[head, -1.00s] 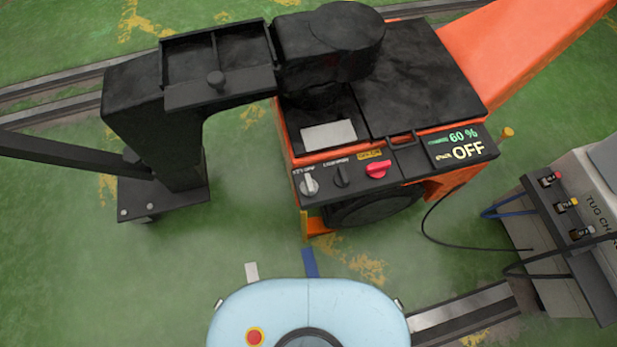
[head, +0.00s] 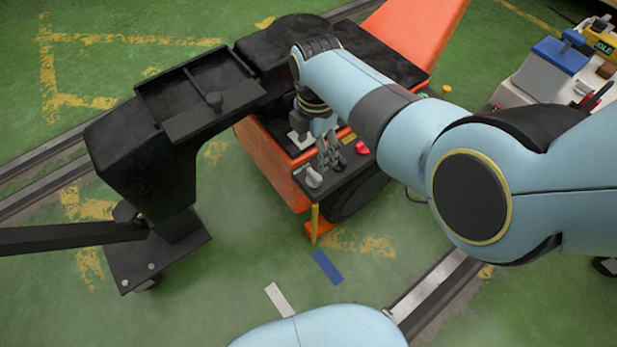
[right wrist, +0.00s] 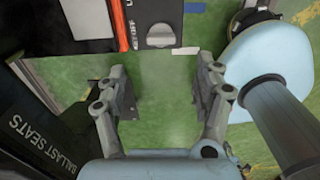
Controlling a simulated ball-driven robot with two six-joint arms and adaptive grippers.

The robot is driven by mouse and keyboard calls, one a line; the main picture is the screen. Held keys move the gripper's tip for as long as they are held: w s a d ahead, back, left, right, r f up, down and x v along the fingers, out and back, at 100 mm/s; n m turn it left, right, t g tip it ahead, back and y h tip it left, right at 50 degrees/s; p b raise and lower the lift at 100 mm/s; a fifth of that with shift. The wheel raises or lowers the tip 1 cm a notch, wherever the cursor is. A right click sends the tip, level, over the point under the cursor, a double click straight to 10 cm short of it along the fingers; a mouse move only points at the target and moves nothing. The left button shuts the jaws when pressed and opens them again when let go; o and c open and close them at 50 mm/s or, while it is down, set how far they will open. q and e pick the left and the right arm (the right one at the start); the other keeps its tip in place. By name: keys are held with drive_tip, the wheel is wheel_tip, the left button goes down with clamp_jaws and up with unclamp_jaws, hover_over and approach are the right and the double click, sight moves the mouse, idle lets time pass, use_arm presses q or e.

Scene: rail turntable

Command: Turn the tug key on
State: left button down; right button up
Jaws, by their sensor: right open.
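The orange tug (head: 270,165) has a dark control panel (head: 345,180) on its near side. A red knob (head: 361,147) is on this panel, beside a yellow label. A pale grey knob (head: 313,178) is at the panel's left end; a grey knob also shows in the right wrist view (right wrist: 160,36). My right gripper (head: 328,160) is over the panel, between these knobs in the picture, and hides the middle. In the right wrist view its fingers (right wrist: 160,68) are open and empty, apart from the knob. My right arm hides the panel's right part and display. My left gripper is out of view.
A black arm-like frame with a tray (head: 205,90) stands left of the tug. A white charger bench (head: 540,75) with a blue box stands at the right. Floor rails (head: 435,290) cross the green floor.

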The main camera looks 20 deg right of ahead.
drive_tip(key=b, duration=0.4)
hover_over(314, 174)
wheel_tip(314, 174, down, 5)
drive_tip(key=shift+s+f, duration=0.15)
drive_tip(key=shift+f, duration=0.05)
wheel_tip(314, 174, down, 4)
drive_tip(key=b, duration=0.3)
drive_tip(key=shift+r+b, duration=0.2)
drive_tip(key=shift+b, duration=0.2)
drive_tip(key=shift+f+b, duration=0.65)
drive_tip(key=shift+b, duration=0.1)
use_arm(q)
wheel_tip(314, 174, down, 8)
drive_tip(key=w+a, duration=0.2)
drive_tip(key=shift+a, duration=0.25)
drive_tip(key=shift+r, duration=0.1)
use_arm(e)
drive_tip(key=c, duration=1.2)
